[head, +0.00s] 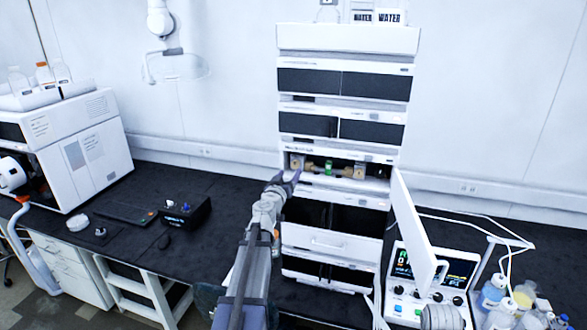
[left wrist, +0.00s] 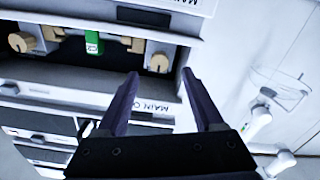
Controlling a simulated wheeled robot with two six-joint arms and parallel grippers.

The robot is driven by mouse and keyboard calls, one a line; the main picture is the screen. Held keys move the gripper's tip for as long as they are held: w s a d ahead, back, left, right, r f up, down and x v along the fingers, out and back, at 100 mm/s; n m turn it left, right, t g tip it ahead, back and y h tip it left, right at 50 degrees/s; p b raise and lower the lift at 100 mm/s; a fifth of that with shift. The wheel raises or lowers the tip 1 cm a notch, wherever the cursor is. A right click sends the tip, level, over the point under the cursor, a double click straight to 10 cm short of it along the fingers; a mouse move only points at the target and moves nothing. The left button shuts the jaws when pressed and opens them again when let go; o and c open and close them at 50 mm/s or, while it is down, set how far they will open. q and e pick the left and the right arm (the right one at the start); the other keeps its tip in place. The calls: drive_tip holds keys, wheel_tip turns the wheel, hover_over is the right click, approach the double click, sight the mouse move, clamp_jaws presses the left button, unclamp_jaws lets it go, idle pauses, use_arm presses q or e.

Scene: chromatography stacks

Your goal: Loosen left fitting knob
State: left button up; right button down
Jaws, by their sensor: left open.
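The left fitting knob (head: 297,162) is a tan round knob at the left end of the open compartment in the white instrument stack (head: 347,40). In the left wrist view the picture is turned over, so this knob (left wrist: 158,63) shows on the right. My left gripper (head: 284,178) is open and empty, just in front of the compartment's lower left. In the left wrist view its dark fingers (left wrist: 160,75) point at the knob, with the tips on either side of it in the picture. Contact cannot be told. A green-centred column (head: 329,167) sits between this knob and the right knob (head: 359,171).
A white door (head: 412,228) stands open at the compartment's right. A control box (head: 437,272) and bottles (head: 492,294) are at the lower right. A black box (head: 186,212) and a white instrument (head: 80,150) stand on the left bench.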

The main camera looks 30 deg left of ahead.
sight(295, 166)
use_arm(q)
drive_tip(key=x, duration=0.5)
drive_tip(key=shift+w, duration=0.3)
drive_tip(key=shift+s, duration=0.1)
drive_tip(key=shift+c, duration=0.3)
clamp_jaws()
